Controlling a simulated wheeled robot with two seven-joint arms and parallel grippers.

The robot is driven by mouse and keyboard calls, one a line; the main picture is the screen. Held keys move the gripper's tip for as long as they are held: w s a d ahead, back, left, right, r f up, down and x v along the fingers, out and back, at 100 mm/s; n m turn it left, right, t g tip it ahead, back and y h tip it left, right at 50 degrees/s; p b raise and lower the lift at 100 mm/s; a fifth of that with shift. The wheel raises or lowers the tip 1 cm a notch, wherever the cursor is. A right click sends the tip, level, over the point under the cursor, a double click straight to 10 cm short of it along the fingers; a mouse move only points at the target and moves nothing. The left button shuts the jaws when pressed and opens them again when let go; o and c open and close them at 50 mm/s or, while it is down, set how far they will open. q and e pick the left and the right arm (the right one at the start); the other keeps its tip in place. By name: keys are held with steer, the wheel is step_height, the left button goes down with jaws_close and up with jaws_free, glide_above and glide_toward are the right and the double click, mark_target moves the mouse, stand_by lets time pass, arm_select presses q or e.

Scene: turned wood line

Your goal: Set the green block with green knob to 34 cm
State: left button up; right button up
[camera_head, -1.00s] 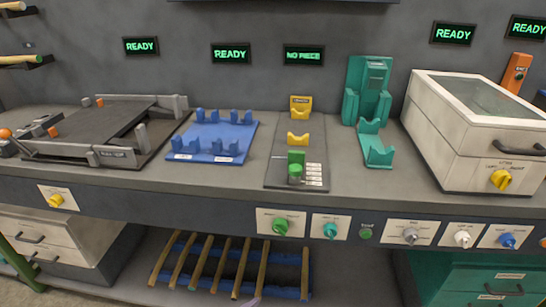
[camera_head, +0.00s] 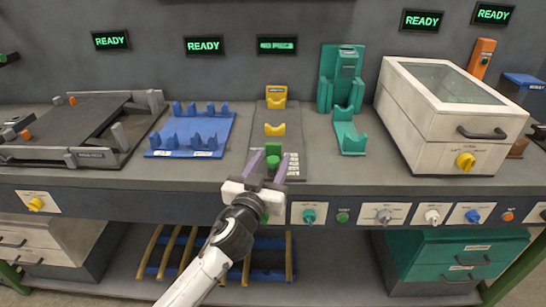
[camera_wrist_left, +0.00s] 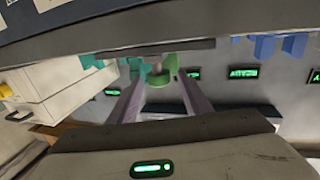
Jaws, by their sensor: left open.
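The green block with its green knob (camera_head: 273,161) sits on the near part of a grey plate (camera_head: 290,142) with a scale of small labels on its right side. The scale numbers are too small to read. My right gripper is not in view.
A blue rack (camera_head: 192,140) stands to the left and a teal holder (camera_head: 349,135) to the right. A white box with a glass lid (camera_head: 440,110) is farther right. Knobs line the bench front, including a teal one (camera_head: 308,215). The display above the plate appears to read NO PIECE.

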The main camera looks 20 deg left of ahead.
mark_target(273, 153)
arm_select(q)
steer(key=shift+w, duration=0.65)
jaws_close()
steer(key=shift+w+a+b, duration=0.15)
steer(key=shift+w+b, duration=0.05)
steer(key=shift+w, duration=0.35)
steer(key=shift+w+a+b, duration=0.15)
steer(key=shift+w+b, duration=0.05)
steer(key=shift+w, duration=0.3)
jaws_free()
steer(key=shift+s, duration=0.1)
steer(key=s, duration=1)
steer(key=shift+s, duration=0.15)
